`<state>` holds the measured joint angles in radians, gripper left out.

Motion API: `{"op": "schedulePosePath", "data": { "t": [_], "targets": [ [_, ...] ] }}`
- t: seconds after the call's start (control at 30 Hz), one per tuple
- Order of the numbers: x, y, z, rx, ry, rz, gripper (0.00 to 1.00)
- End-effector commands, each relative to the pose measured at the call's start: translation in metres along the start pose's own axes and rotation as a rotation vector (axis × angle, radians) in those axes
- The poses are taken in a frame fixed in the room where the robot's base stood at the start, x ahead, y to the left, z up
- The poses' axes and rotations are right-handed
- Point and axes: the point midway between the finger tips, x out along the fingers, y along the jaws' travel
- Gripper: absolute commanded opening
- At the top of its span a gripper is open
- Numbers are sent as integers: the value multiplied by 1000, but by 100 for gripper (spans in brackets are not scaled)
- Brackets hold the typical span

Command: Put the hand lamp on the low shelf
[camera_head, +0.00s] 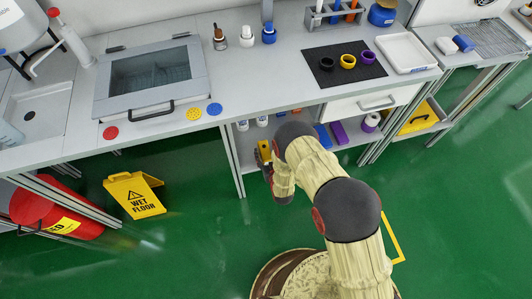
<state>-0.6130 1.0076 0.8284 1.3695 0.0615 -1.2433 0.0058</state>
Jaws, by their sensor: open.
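A yellow and black object (264,150), which looks like the hand lamp, is at the front left of the low shelf (356,136) under the bench. My gripper (262,161) is right at it, with dark fingers at its near side. The jaws are open. My arm hides part of the shelf, and I cannot tell whether the lamp rests on the shelf or touches the fingers.
A yellow wet-floor sign (134,194) and red drum (55,212) are at left. The green floor between is clear.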

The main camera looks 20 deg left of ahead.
Motion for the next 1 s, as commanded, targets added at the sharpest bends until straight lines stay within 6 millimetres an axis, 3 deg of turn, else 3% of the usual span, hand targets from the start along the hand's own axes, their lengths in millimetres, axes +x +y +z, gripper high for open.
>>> {"op": "schedulePosePath", "data": {
  "t": [0.5,0.7,1.0],
  "targets": [
    [-98,0,-1,-1,-4,0,55],
    [-114,0,-1,0,-1,0,55],
    [-117,0,0,0,-1,0,55]
  ]
}}
